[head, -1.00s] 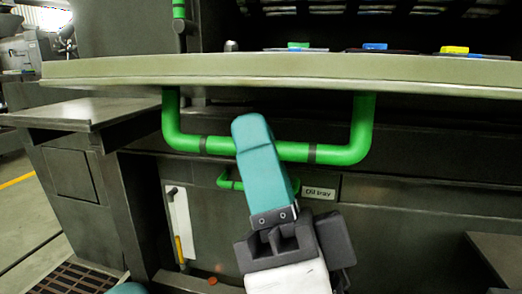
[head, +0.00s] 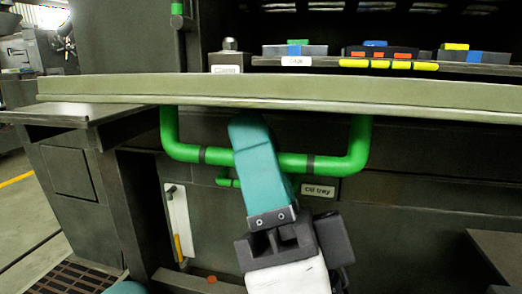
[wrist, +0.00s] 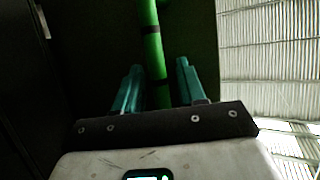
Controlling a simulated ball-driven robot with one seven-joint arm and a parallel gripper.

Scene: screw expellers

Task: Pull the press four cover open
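The cover (head: 110,90) is a long olive-beige panel seen nearly edge-on across the head view. Its green U-shaped handle (head: 330,163) with dark bands hangs below it. In the wrist view the green bar (wrist: 154,55) runs between the two fingers of my gripper (wrist: 160,66), with narrow gaps showing on both sides. The fingers look open around the bar. In the head view the finger hides part of the bar.
Behind the cover is a shelf with coloured blocks (head: 380,52) and a small metal knob (head: 229,45). Below are a smaller green handle (head: 228,182) and an "Oil tray" label (head: 319,190). A side ledge (head: 75,112) is at left, a dark ledge (head: 495,250) at lower right.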

